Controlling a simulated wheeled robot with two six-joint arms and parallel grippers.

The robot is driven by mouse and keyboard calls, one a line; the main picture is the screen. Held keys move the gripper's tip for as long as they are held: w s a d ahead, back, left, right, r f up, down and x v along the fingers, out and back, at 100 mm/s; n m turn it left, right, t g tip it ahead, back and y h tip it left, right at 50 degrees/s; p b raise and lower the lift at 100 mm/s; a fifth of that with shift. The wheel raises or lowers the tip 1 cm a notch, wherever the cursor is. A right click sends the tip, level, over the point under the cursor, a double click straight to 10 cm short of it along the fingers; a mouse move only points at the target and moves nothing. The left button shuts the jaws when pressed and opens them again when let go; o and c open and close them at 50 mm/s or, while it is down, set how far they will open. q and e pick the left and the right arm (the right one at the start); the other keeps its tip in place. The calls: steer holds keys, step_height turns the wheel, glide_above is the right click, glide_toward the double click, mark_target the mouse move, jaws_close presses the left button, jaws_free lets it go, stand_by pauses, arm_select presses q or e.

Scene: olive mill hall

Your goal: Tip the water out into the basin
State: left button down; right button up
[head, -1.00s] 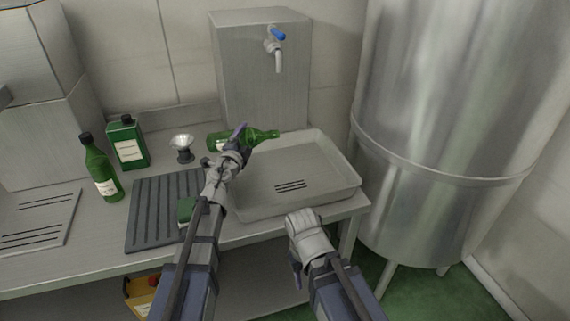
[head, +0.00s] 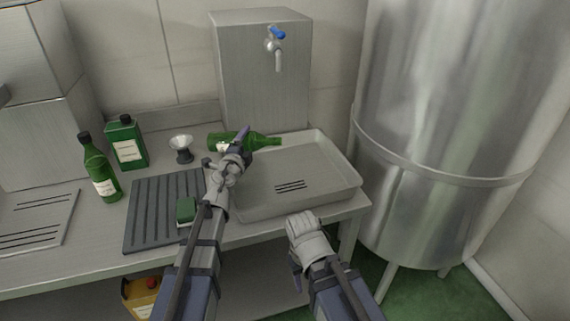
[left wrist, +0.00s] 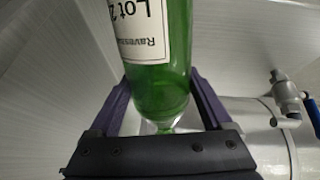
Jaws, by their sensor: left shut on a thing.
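My left gripper (head: 243,137) is shut on a green bottle (head: 264,141) with a white label. The bottle lies nearly level, its neck pointing right over the grey basin (head: 330,145). In the left wrist view the bottle (left wrist: 160,75) sits between the two dark fingers of the gripper (left wrist: 162,95). No stream of water shows at its mouth, and I cannot tell how much water is inside. The basin's visible floor has dark slots and looks empty. My right gripper (head: 298,262) hangs in front of the basin and bench edge; its jaws are not clear.
Another green bottle (head: 99,167), a square green bottle (head: 127,143) and a small funnel (head: 181,147) stand left. A green block (head: 186,211) lies on the ribbed mat (head: 145,215). A blue-handled tap (head: 276,45) is above the basin; a large steel tank (head: 450,130) stands right.

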arm_select(q)
steer(key=shift+f+m+b, duration=0.5)
steer(key=shift+m, duration=0.1)
steer(key=shift+d+m, duration=0.15)
steer(key=shift+m, duration=0.65)
stand_by(1.6)
